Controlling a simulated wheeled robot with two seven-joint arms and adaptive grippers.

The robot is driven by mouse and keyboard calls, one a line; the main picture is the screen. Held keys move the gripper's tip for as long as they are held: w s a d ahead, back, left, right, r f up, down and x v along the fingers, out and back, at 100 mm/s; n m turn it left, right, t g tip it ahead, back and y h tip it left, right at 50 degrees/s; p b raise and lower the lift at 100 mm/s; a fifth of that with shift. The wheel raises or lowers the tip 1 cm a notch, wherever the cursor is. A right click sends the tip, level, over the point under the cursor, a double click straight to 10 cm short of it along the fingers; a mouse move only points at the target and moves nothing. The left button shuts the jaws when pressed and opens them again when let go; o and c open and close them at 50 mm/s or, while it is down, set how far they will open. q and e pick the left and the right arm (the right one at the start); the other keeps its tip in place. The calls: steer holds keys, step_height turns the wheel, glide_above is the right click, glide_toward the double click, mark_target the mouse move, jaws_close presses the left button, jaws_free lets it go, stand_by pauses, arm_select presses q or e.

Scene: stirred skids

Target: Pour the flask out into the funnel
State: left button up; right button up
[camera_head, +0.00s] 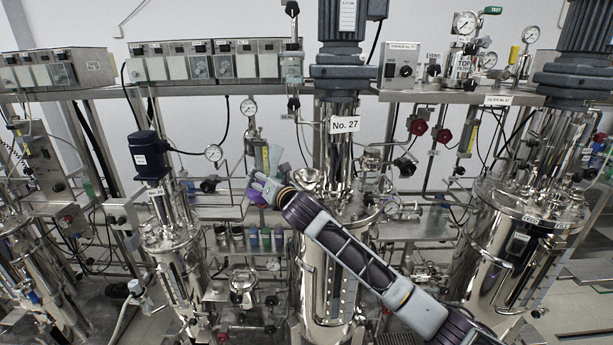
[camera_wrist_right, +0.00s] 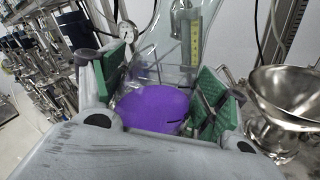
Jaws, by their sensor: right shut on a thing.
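My right gripper (camera_head: 264,188) is shut on a clear glass flask (camera_head: 274,157) with purple liquid low in it. In the wrist view, the green finger pads of the right gripper (camera_wrist_right: 165,84) are on both sides of the flask. The purple liquid (camera_wrist_right: 152,108) sits at its near end, and the clear neck runs up out of the picture. The shiny metal funnel (camera_wrist_right: 287,92) is to the right of the gripper, apart from the flask. In the head view the funnel (camera_head: 307,177) is just right of the gripper, partly hidden by it. My left gripper is out of view.
A tall steel reactor (camera_head: 320,270) marked No. 27 stands in the middle, below the funnel. Pressure gauges (camera_head: 214,152), pipes and valves crowd behind the flask. Small bottles (camera_head: 265,238) stand on a lower shelf. Another large vessel (camera_head: 520,240) is on the right.

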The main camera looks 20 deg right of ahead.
steer(key=shift+r, duration=0.1)
stand_by(0.5)
steer(key=shift+d+r+m, duration=0.1)
steer(key=shift+d+m, duration=0.05)
steer(key=shift+m, duration=0.45)
steer(key=shift+w+d+m, duration=0.1)
steer(key=shift+d+m, duration=0.15)
steer(key=shift+m, duration=0.25)
stand_by(0.4)
steer(key=shift+d, duration=0.1)
steer(key=shift+w+d+m, duration=0.1)
steer(key=shift+d+m, duration=0.15)
steer(key=shift+m, duration=0.25)
steer(key=shift+d, duration=0.1)
stand_by(0.6)
steer(key=shift+w+d+m, duration=0.1)
steer(key=shift+d+m, duration=0.2)
steer(key=shift+m, duration=0.3)
